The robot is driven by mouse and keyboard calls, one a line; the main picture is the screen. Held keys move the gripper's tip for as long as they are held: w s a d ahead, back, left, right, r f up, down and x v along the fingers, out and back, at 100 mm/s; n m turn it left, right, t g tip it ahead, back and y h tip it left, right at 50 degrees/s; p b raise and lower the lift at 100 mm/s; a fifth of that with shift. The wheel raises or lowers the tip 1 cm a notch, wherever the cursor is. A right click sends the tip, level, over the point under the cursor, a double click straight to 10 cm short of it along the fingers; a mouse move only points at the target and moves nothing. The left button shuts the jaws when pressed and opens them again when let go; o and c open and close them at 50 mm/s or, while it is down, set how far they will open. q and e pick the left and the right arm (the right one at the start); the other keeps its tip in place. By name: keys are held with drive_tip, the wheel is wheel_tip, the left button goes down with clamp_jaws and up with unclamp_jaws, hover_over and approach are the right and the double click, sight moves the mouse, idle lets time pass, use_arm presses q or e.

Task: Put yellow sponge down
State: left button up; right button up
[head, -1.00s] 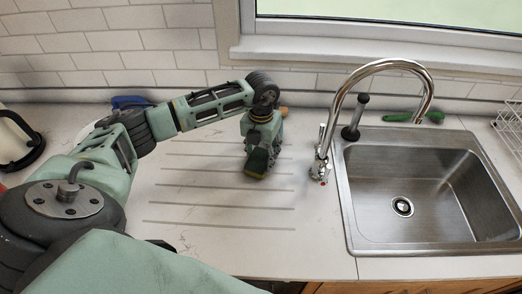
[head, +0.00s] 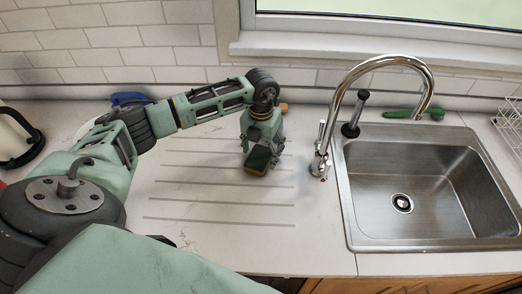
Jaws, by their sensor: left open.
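A small sponge (head: 257,161) with a dark green top and a yellow lower edge is at the grooved drainboard area of the counter, left of the tap. My left gripper (head: 260,143) is right above the sponge, with its fingers pointing down around its far end. The fingers are open. The sponge appears to rest on the counter, tilted a little in the picture. The gripper partly hides its far end. My right gripper is not in view.
The steel sink (head: 412,190) and curved tap (head: 372,68) stand to the right. A green brush (head: 414,113) and a dark plunger-like tool (head: 354,118) are behind the sink. A blue item (head: 130,99) lies behind my arm. The grooved counter (head: 215,235) in front is clear.

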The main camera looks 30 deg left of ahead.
sight(261, 153)
use_arm(q)
drive_tip(key=shift+w+r+b, duration=0.1)
drive_tip(key=shift+r+b, duration=0.3)
drive_tip(key=shift+r, duration=0.15)
wheel_tip(261, 153, up, 11)
drive_tip(key=b, duration=0.3)
